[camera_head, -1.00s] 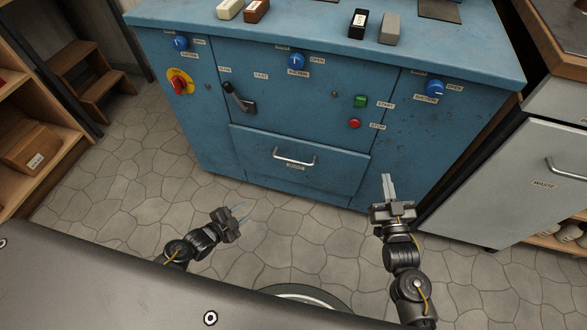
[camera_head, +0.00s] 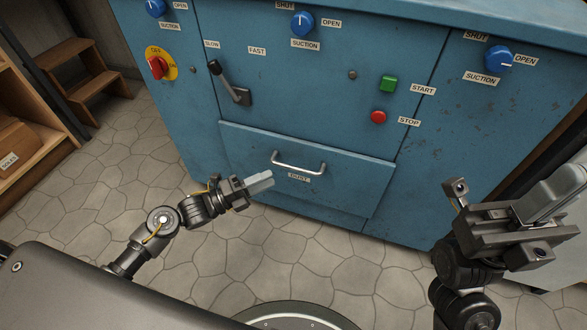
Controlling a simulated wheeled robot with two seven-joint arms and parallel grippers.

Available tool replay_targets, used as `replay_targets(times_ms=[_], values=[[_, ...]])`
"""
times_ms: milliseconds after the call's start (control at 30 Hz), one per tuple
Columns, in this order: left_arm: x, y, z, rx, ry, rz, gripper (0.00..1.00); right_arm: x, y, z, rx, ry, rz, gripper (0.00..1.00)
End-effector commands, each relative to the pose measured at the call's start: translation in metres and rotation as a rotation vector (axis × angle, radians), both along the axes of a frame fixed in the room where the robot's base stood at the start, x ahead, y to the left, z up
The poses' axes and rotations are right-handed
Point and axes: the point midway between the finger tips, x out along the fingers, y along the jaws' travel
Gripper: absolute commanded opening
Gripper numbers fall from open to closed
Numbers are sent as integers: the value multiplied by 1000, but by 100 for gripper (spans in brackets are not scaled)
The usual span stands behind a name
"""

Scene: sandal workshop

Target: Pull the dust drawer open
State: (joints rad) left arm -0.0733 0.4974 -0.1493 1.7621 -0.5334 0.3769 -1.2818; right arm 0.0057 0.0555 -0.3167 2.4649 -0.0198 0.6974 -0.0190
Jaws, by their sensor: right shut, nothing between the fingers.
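The dust drawer (camera_head: 335,182) is a blue panel low in the front of the blue machine. It looks shut, its front standing slightly proud of the cabinet. Its silver bar handle (camera_head: 298,168) sits near the top middle, above a DUST label (camera_head: 299,178). My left gripper (camera_head: 262,182) is in front of the drawer's left part, just left of and below the handle, apart from it in the picture. Its fingers overlap from this angle, so their gap is hidden. My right gripper (camera_head: 552,194) is shut and empty at the right edge, away from the drawer.
Above the drawer are a lever (camera_head: 230,85), a green START button (camera_head: 388,83), a red STOP button (camera_head: 378,117) and blue knobs. A red switch (camera_head: 158,67) is at the left. Wooden shelving stands far left. The stone floor (camera_head: 330,255) before the drawer is clear.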

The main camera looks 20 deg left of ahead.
Motion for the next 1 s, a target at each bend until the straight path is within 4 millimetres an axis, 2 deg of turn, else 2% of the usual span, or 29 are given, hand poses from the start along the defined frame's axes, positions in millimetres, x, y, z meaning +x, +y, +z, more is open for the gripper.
replay_targets(times_ms=[300,500,867,900,1000], values=[[40,-46,6,-3,-2,-2,34,-3,8,2,-4,-44,29,0],[54,-62,9,-3,0,-2,34,-3,11,4,-8,-61,39,0],[58,-67,11,-1,1,-1,34,-4,12,7,-10,-66,43,0],[58,-67,11,-1,1,-1,33,-4,12,7,-10,-66,43,0],[58,-67,11,-1,1,-1,20,-4,12,7,-10,-66,44,0]])
